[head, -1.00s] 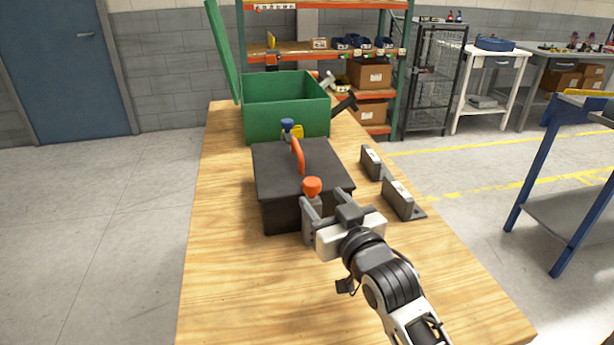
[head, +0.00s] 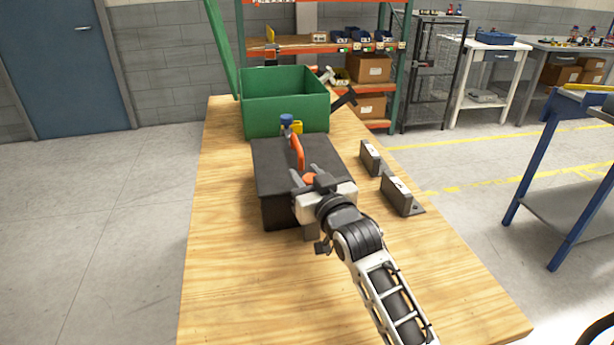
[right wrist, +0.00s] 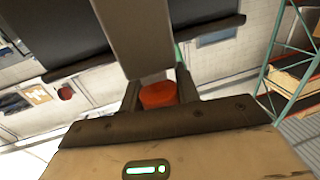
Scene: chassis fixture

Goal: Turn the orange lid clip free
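The orange lid clip (head: 310,178) is at the near edge of the dark box (head: 270,215), partly hidden by my right gripper (head: 305,171). In the right wrist view the clip's orange head (right wrist: 158,95) lies between the two fingers of my right gripper (right wrist: 159,88), with one finger close on each side. I cannot tell whether the fingers press on it. The box's dark lid (head: 270,175) lies flat on the box and has an orange handle (head: 297,152). A blue-topped clip (head: 287,119) is at the far edge. My left gripper is not in view.
An open green bin (head: 285,115) stands behind the box. Two dark brackets (head: 370,158) (head: 397,192) stand on the wooden table (head: 225,270) to the right of the box. The table's left and near parts are clear.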

